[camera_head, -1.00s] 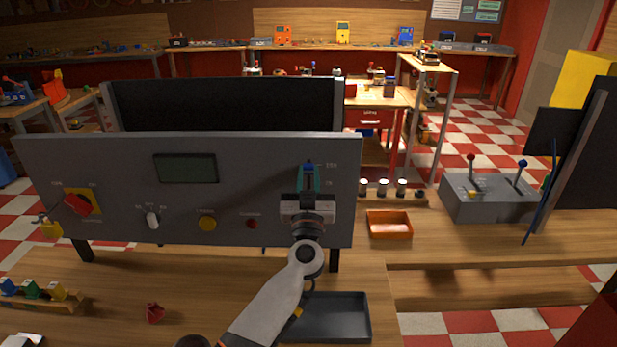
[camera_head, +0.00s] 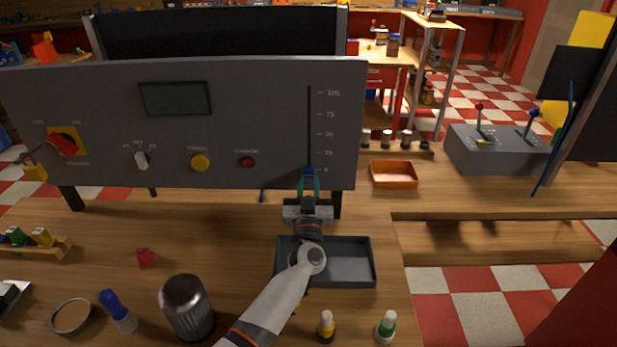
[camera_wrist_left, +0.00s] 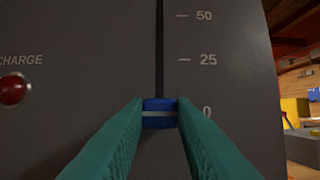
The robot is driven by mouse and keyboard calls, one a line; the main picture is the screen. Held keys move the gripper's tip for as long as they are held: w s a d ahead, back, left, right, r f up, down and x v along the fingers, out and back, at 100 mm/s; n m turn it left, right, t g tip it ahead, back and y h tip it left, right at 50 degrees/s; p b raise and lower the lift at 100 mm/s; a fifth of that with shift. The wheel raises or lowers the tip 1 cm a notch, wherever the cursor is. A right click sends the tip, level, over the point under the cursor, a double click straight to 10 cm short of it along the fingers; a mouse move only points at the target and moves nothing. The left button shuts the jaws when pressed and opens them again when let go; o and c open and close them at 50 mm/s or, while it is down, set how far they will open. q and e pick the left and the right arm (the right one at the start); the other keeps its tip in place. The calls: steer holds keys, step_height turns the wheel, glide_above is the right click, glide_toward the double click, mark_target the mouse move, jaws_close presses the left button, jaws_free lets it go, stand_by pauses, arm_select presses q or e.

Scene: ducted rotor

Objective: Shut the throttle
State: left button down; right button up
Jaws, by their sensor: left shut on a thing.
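The throttle is a blue slider knob (camera_head: 308,172) in a vertical slot (camera_head: 309,125) on the right side of the grey panel (camera_head: 110,110). The slot has marks from 0 to 100. In the left wrist view the knob (camera_wrist_left: 159,113), with a pale line across it, sits level with the 0 mark at the slot's bottom. My left gripper (camera_head: 308,184) is shut on the knob; its teal fingers (camera_wrist_left: 159,122) touch it on both sides. My right gripper is not in view.
The panel also has a display (camera_head: 175,98), a red rotary switch (camera_head: 62,144), a yellow button (camera_head: 200,162) and a red button (camera_head: 248,162). A dark tray (camera_head: 350,280) lies below my left arm. An orange tray (camera_head: 394,174) and a lever box (camera_head: 495,150) stand at right.

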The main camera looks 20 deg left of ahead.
arm_select(q)
steer(key=shift+f, duration=0.35)
steer(key=c, duration=1.2)
jaws_free()
steer(key=shift+s, duration=0.15)
steer(key=v, duration=0.7)
steer(key=shift+b, duration=0.45)
steer(key=shift+s+d, duration=0.1)
